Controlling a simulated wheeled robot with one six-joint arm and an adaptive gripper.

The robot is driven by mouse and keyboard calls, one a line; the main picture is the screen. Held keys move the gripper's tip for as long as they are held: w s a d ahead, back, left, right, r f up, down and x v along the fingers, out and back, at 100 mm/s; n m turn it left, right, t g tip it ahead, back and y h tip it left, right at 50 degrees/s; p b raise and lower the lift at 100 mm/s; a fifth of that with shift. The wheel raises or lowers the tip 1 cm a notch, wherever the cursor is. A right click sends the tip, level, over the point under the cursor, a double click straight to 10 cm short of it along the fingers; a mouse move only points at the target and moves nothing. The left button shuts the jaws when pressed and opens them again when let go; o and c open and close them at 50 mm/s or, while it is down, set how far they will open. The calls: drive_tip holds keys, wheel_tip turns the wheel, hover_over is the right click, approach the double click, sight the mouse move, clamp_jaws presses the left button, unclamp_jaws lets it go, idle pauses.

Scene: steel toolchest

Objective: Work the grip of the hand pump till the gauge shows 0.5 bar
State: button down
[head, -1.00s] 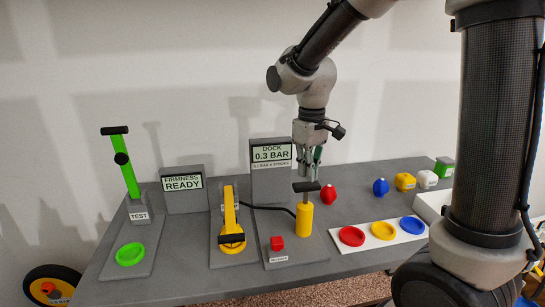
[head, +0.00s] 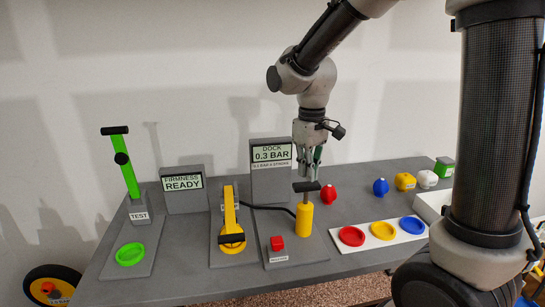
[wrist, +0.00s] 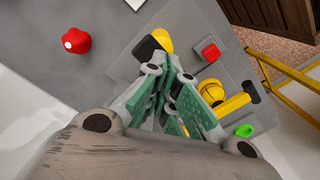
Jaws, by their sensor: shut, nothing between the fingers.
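The hand pump (head: 304,221) is an upright yellow cylinder with a dark cross grip (head: 306,187) on a short rod above it. In the wrist view the green-padded fingers (wrist: 168,75) lie close beside the dark grip (wrist: 147,48) and the yellow pump top (wrist: 162,40).
A red button block (head: 277,243) stands left of the pump. A yellow lever clamp (head: 229,215) is farther left, then a green TEST lever (head: 127,170) and a FIRMNESS READY sign (head: 184,190).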

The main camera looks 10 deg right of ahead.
sight(307, 184)
drive_tip(key=shift+f, duration=0.1)
drive_tip(key=shift+f, duration=2.85)
drive_tip(key=shift+r, duration=0.1)
drive_tip(key=shift+r, duration=2.9)
wheel_tip(307, 184, up, 6)
drive_tip(key=shift+f, duration=3.05)
drive_tip(key=shift+f, duration=0.15)
